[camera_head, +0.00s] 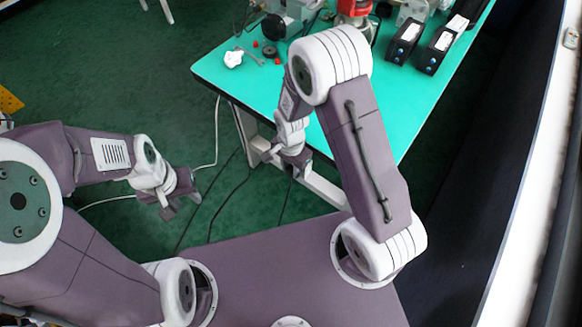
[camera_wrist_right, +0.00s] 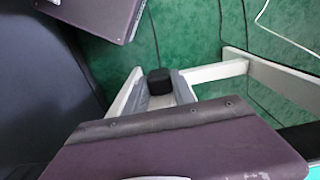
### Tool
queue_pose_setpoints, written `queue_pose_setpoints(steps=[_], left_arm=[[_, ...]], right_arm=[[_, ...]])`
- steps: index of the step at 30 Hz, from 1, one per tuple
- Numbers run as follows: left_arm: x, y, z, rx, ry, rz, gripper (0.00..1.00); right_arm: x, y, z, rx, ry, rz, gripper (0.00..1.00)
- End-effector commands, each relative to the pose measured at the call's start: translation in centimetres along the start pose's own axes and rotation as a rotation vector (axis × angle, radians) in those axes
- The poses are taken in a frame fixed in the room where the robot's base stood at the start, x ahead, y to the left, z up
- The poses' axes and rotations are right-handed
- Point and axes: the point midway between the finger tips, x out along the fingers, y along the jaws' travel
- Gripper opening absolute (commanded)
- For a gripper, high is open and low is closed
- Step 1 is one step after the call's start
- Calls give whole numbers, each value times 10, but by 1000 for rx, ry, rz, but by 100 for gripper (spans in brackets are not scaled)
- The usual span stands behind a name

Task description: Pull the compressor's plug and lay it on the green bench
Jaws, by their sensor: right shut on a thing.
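My right gripper (camera_head: 281,157) is at the near edge of the green bench (camera_head: 385,112), over the bench's white leg frame. In the right wrist view it is shut on a black plug (camera_wrist_right: 159,81), whose dark cord runs up and away across the floor. In the head view the plug is mostly hidden by the gripper. My left gripper (camera_head: 181,205) is over the green floor, away from the bench; its two fingertips stand apart and nothing shows between them. I cannot pick out the compressor for sure.
The bench top's near right part is bare. White legs (camera_wrist_right: 285,82) stand beside the right gripper. Dark and white cords cross the floor.

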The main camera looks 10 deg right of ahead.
Motion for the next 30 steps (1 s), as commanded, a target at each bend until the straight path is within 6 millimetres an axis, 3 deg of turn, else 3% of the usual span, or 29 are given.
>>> queue_pose_setpoints(steps=[30], left_arm=[[-2, 0, 0, 0, 0, 0, 36]], right_arm=[[0, 0, 13, 0, 0, 0, 0]])
